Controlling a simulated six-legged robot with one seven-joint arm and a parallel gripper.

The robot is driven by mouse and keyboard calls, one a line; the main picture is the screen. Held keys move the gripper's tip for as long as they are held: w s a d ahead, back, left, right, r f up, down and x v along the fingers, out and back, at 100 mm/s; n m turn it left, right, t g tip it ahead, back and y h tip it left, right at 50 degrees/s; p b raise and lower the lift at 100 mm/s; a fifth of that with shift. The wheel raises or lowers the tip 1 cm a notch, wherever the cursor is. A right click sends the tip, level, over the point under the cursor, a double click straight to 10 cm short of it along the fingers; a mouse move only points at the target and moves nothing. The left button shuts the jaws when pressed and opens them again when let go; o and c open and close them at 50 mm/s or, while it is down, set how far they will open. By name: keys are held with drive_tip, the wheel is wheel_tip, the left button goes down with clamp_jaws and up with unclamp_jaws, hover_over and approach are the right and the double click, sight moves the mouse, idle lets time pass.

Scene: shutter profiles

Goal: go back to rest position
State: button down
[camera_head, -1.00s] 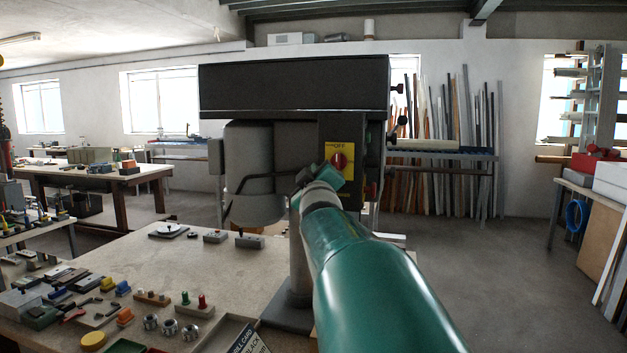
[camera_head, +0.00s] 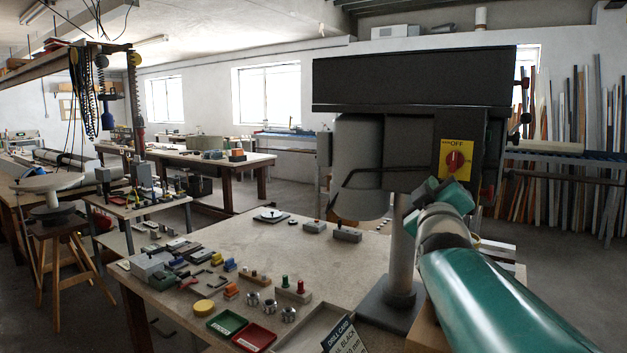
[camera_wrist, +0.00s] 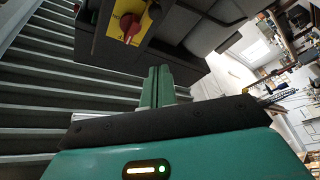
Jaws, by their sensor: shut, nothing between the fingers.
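My teal arm reaches in from the lower right in the head view, with its wrist end (camera_head: 447,195) in front of the drill press (camera_head: 412,82), just below its yellow OFF switch plate. In the wrist view my gripper (camera_wrist: 157,72) shows two green fingers standing side by side and closed, with nothing between them. The yellow plate with its red knob (camera_wrist: 130,27) is just beyond and to the left of the fingertips. In the head view the same red knob (camera_head: 456,161) is above my wrist end. I cannot tell the exact gap between fingers and press.
The workbench (camera_head: 275,257) carries small parts, a red tray (camera_head: 255,337), a green tray (camera_head: 227,323) and a drill card (camera_head: 347,338). A wooden stool (camera_head: 65,255) and small table (camera_head: 140,207) stand left. Profiles (camera_head: 570,160) lean at the back right. Floor shows between benches.

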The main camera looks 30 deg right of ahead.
idle(0.3)
drive_tip(key=w+a+f+g+y, duration=0.1)
drive_tip(key=a+f+y, duration=0.4)
drive_tip(key=a+f, duration=0.45)
drive_tip(key=w+a+f+g+y, duration=0.1)
drive_tip(key=a+f+g+y, duration=0.1)
drive_tip(key=a+f+y, duration=0.75)
drive_tip(key=s+a+f+g, duration=0.3)
drive_tip(key=s+a+f, duration=0.2)
drive_tip(key=a, duration=0.3)
drive_tip(key=s+a+f+g, duration=0.3)
drive_tip(key=s+a+f, duration=0.2)
drive_tip(key=s+a, duration=0.2)
drive_tip(key=shift+s+a+f+m+g, duration=0.3)
drive_tip(key=shift+a+f+m, duration=0.1)
drive_tip(key=shift+d, duration=0.2)
